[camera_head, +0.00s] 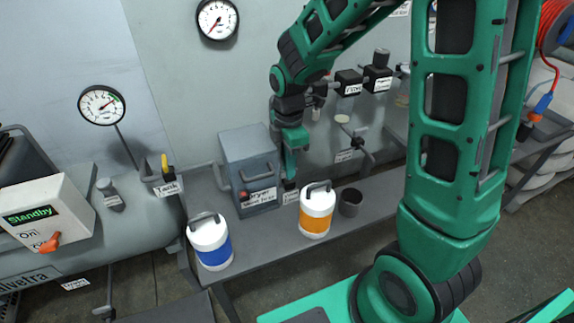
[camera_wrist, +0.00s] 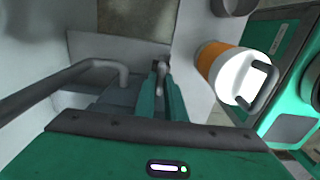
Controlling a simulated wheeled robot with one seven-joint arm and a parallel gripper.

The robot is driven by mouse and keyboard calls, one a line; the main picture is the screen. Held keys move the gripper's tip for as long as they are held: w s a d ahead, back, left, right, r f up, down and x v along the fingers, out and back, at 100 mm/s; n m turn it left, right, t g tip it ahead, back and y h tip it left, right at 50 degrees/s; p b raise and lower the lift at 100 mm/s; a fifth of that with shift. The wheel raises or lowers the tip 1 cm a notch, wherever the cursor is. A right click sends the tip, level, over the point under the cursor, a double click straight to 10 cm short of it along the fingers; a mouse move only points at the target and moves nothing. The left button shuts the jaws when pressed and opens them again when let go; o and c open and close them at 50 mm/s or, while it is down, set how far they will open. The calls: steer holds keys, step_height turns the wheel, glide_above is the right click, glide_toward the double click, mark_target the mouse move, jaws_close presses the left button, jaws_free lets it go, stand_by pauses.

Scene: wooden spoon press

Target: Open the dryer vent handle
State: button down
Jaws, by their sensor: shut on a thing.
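The grey dryer box (camera_head: 252,172), labelled "Dryer", stands on the bench against the wall. My gripper (camera_head: 289,181) points down close beside its right side. In the wrist view my gripper's green fingers (camera_wrist: 162,85) are close together around a small dark grey piece (camera_wrist: 159,67), which appears to be the dryer vent handle. Most of that handle is hidden by the fingers, and its angle cannot be told. A small white label (camera_head: 290,197) sits just below the fingertips. A bent grey pipe or bar (camera_wrist: 85,72) runs to the left of the fingers in the wrist view.
A white and orange canister (camera_head: 316,212) stands close to the right of my gripper; it also shows in the wrist view (camera_wrist: 212,62). A dark cup (camera_head: 350,203) is beyond it. A white and blue canister (camera_head: 209,244) stands at the bench's left end (camera_head: 262,232).

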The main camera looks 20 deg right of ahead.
steer(key=c, duration=1.8)
jaws_free()
steer(key=shift+w+d, duration=0.15)
steer(key=shift+w, duration=0.05)
steer(key=shift+s, duration=0.1)
steer(key=shift+r, duration=0.15)
step_height(320, 180, up, 10)
steer(key=shift+r, duration=0.25)
steer(key=s+d+m, duration=0.5)
steer(key=s+m, duration=0.3)
steer(key=s+d+m, duration=0.6)
steer(key=s+m, duration=0.2)
steer(key=s+d+m, duration=0.6)
steer(key=s+m, duration=0.2)
steer(key=shift+s+d+r+m, duration=0.1)
steer(key=shift+s+r+m, duration=0.05)
steer(key=shift+r+m, duration=0.2)
